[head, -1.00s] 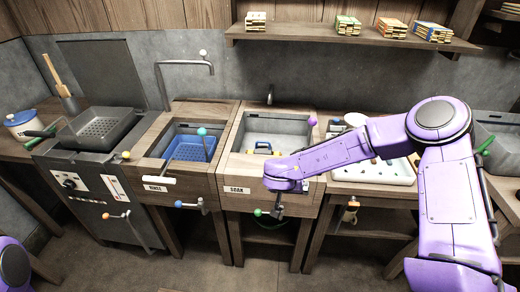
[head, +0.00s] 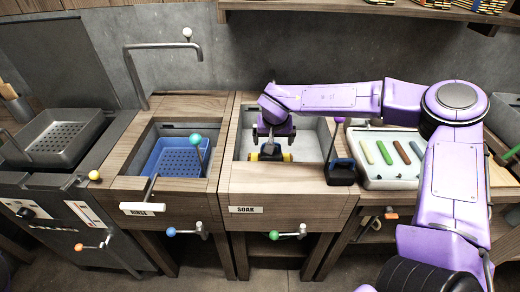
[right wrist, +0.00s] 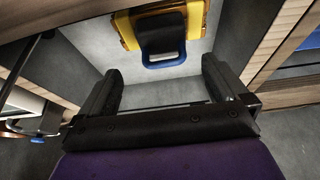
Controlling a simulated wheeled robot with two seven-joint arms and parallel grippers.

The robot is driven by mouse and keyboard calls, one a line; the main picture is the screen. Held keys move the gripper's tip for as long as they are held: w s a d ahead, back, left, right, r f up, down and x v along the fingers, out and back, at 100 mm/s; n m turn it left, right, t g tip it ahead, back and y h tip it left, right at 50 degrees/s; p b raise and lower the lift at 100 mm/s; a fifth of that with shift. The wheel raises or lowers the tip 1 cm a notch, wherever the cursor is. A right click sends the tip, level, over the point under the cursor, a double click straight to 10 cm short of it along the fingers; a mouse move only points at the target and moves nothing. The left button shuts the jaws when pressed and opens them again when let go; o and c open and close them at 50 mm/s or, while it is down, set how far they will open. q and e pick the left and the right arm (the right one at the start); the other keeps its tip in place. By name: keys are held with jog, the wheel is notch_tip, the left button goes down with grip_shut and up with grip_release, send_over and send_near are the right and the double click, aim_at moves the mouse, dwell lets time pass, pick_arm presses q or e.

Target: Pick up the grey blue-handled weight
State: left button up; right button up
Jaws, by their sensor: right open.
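The weight, a dark grey block with a blue handle (right wrist: 162,57), lies on a yellow thing (right wrist: 128,30) in the right wrist view. In the head view the yellow thing (head: 285,156) shows on the floor of the soak basin, mostly hidden under my gripper. My right gripper (head: 268,140) reaches down into the soak basin above the weight. In the right wrist view my right gripper (right wrist: 160,82) is open and empty. Its two black fingers are apart, with the blue handle just beyond the gap between them. My left gripper is not in view.
The soak basin's wooden rim (head: 285,178) surrounds my gripper. A dark handled object (head: 341,170) stands at its right rim. A rinse basin with a blue basket (head: 178,160) is to the left. A white tray (head: 390,182) with several coloured bars is to the right.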

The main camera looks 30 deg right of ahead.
aim_at(273, 156)
jog(key=x, duration=0.3)
jog(key=shift+w+f, duration=0.15)
jog(key=shift+f, duration=0.15)
jog(key=shift+d+f, duration=0.2)
jog(key=shift+f, duration=0.05)
jog(key=x, duration=0.6)
jog(key=shift+w+a, duration=0.15)
jog(key=shift+a, duration=0.15)
jog(key=shift+r, duration=0.1)
jog(key=c, duration=1.3)
jog(key=shift+r, duration=0.1)
